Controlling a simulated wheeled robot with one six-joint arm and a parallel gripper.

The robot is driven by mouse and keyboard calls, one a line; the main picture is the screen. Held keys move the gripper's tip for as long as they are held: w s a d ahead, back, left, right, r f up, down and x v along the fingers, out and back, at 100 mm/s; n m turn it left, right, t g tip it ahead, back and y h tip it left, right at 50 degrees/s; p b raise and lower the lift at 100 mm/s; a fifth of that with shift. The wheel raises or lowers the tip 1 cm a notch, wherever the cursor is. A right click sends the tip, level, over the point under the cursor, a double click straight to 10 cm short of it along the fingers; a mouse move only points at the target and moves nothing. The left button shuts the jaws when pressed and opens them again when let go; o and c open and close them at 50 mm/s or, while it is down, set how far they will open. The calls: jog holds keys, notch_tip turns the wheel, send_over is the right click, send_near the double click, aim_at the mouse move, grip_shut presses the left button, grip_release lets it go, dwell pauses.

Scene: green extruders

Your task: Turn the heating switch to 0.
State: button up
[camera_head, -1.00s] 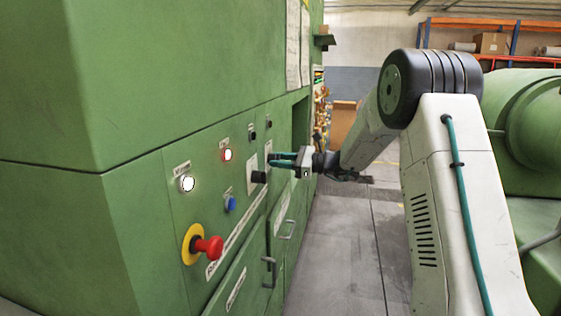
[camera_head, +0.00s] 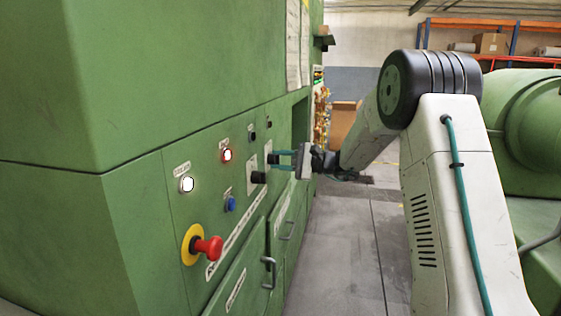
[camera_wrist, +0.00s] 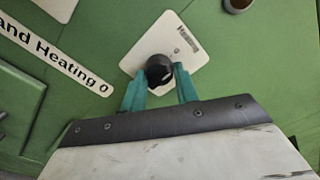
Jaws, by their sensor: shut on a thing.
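The heating switch is a round black knob (camera_wrist: 158,70) on a white square plate (camera_wrist: 140,50) on the green panel. In the wrist view it sits between the tips of my two teal fingers. My gripper (camera_wrist: 160,82) is shut on the knob, with the fingers on either side of it. A pale mark shows on the knob's face; I cannot read which position it points to. In the head view my gripper (camera_head: 279,158) reaches the panel from the right, and the knob (camera_head: 272,158) is small at the fingertips.
Nearer on the panel are another black knob (camera_head: 258,177), a lit red lamp (camera_head: 227,155), a lit white lamp (camera_head: 187,184), a blue button (camera_head: 230,203) and a red emergency stop (camera_head: 208,248). Door handles (camera_head: 269,272) stick out below. The floor to the right is clear.

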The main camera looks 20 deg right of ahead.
dwell(0.4)
jog(key=o, duration=1)
jog(key=shift+c, duration=0.2)
jog(key=shift+s+d, duration=0.1)
jog(key=v, duration=0.7)
jog(key=shift+s+d, duration=0.2)
